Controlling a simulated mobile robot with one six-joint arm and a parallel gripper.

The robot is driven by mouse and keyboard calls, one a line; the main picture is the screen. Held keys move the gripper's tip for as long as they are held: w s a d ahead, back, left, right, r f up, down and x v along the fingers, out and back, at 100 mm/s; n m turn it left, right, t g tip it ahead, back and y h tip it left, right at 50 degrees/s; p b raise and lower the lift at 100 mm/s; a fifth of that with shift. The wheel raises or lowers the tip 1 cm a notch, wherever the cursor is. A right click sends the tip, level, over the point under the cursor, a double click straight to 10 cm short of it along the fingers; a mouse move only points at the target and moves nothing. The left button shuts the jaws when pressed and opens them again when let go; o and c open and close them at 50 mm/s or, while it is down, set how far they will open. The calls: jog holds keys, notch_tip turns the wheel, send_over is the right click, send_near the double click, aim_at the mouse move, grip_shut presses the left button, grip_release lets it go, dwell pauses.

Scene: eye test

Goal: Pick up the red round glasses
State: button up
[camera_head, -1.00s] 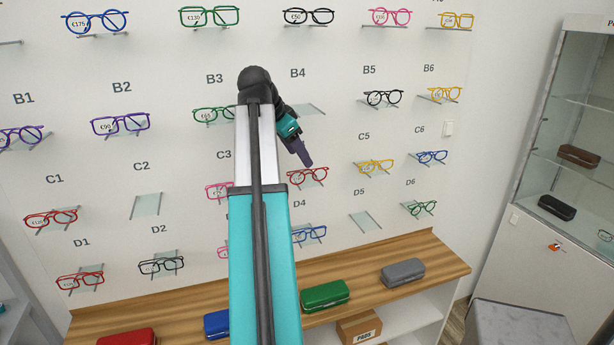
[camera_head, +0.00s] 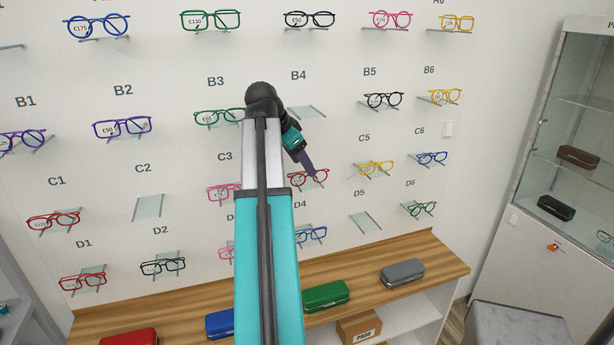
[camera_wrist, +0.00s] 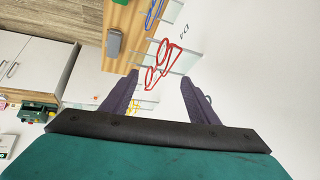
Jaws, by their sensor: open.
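Red glasses (camera_head: 297,182) with rounded lenses rest on a small glass shelf on the wall, below the B4 place and above the D4 label. My gripper (camera_head: 312,174) is at these glasses in the head view, and its fingers partly cover them. In the wrist view, the red glasses (camera_wrist: 152,77) show ahead, in the gap between the two open fingers of my gripper (camera_wrist: 160,78). The fingers are apart with nothing held. I cannot tell how far the fingertips are from the frame. Other red glasses (camera_head: 53,221) are at C1, and another red pair (camera_head: 82,282) is at D1.
Blue glasses (camera_head: 312,235) sit just below, and yellow glasses (camera_head: 376,169) sit to the right. Green glasses (camera_head: 218,117) are at upper left. A wooden counter (camera_head: 380,285) below holds a green case (camera_head: 326,296) and a grey case (camera_head: 403,272). The B4 shelf (camera_head: 305,112) is empty.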

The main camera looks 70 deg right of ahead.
jog(key=shift+p+x, duration=0.8)
jog(key=shift+x, duration=1.2)
jog(key=shift+w, duration=0.1)
jog(key=c, duration=1.3)
